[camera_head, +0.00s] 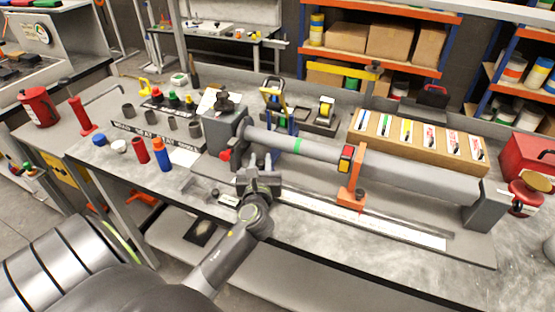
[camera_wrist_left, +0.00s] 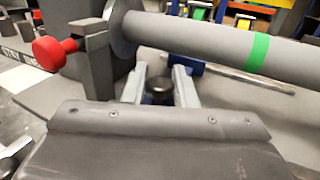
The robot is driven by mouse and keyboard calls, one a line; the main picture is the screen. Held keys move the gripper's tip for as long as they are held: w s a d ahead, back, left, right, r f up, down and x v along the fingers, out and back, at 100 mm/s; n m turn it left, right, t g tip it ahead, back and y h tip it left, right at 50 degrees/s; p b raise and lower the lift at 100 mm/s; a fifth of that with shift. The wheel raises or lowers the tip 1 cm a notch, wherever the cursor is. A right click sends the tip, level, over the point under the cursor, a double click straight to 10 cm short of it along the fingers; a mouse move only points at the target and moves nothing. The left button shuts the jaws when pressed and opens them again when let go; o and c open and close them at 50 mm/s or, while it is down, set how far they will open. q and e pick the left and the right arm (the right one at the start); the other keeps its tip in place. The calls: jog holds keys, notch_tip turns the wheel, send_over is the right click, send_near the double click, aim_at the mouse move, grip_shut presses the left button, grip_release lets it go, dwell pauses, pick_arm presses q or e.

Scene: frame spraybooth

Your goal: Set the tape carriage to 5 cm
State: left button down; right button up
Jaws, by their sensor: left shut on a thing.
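A grey tube (camera_head: 320,150) with a green band (camera_head: 297,145) runs across the bench fixture. A blue upright carriage part (camera_head: 291,123) stands at the tube near the band; its lower part shows behind my fingers in the left wrist view (camera_wrist_left: 188,64). I cannot tell for sure which is the tape carriage. My left gripper (camera_head: 262,165) is shut on a dark round knob (camera_wrist_left: 159,90) in front of the tube's left end. What the knob joins to is hidden. My right gripper is out of view.
A white scale strip (camera_head: 400,232) lies along the fixture's front; its marks are too small to read. A red knob (camera_wrist_left: 50,52) juts from the left end block. Bottles stand left, including a blue one (camera_head: 162,155). A cardboard tray (camera_head: 420,137) stands behind the tube.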

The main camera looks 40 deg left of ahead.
pick_arm(q)
jog(key=shift+s+a+r, duration=0.1)
jog(key=shift+s+a, duration=0.1)
jog(key=shift+a, duration=0.85)
jog(key=shift+d, duration=0.1)
jog(key=c, duration=1.5)
grip_release()
jog(key=shift+c, duration=0.2)
jog(key=o, duration=0.3)
jog(key=shift+a, duration=0.3)
jog(key=shift+d, duration=0.1)
